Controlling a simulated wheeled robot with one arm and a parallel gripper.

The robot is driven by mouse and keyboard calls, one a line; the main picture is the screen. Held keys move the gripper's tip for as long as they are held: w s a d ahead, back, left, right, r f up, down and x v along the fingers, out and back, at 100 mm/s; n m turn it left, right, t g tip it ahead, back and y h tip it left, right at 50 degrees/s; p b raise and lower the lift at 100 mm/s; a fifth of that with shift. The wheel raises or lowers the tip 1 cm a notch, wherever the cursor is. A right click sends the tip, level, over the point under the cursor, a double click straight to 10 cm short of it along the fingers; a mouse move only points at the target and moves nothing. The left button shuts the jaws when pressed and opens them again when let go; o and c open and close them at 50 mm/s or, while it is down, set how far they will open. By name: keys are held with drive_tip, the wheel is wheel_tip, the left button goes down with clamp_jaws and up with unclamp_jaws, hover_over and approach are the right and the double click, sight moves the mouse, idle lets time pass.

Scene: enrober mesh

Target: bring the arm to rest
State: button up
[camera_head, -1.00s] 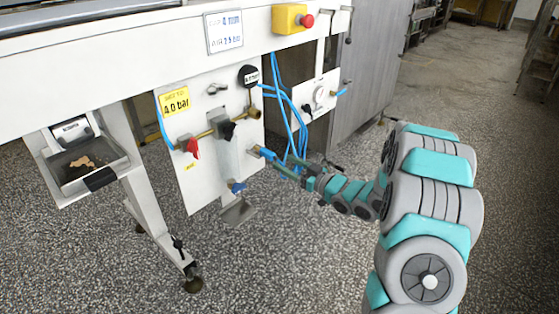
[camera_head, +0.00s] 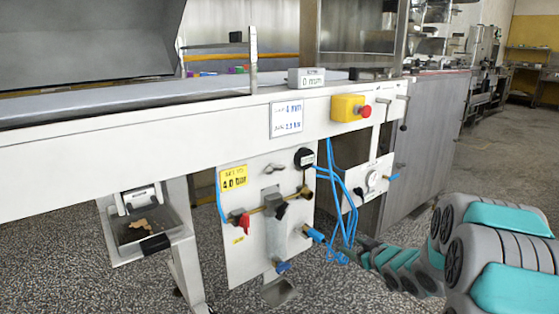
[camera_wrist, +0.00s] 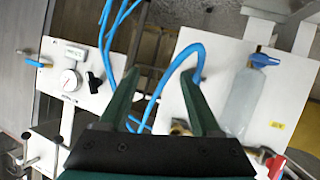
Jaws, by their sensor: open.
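I cannot tell how far the fingers are from the hoses. The clear filter bowl (camera_wrist: 241,105) with a blue knob is right of the fingers.
Blue hoses (camera_head: 334,190) hang close to my gripper. A gauge panel (camera_head: 372,181), a red-handled valve (camera_head: 243,224) and a yellow box with a red button (camera_head: 350,108) are on the machine. A tray (camera_head: 150,225) sits at left. Open floor (camera_head: 490,170) lies at right.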

drive_tip(key=s+d+r+m+g+h+p, duration=0.1)
drive_tip(key=s+d+r+m+g+h, duration=0.15)
drive_tip(key=s, duration=0.55)
drive_tip(key=s+d+r+m+g+h+p, duration=0.1)
drive_tip(key=s+r+m+g+h, duration=0.2)
drive_tip(key=s, duration=0.6)
drive_tip(key=s+a+r+g, duration=0.1)
drive_tip(key=s+a+g, duration=0.2)
drive_tip(key=s, duration=0.7)
drive_tip(key=s+a+r+g+y, duration=0.1)
drive_tip(key=s+a+g, duration=0.2)
drive_tip(key=s, duration=0.8)
drive_tip(key=s+a+r+g+p, duration=0.1)
drive_tip(key=s+a+g, duration=0.2)
drive_tip(key=s+a, duration=0.3)
drive_tip(key=s, duration=0.5)
drive_tip(key=shift+a+y, duration=0.25)
drive_tip(key=shift+y, duration=0.1)
drive_tip(key=shift+o, duration=0.2)
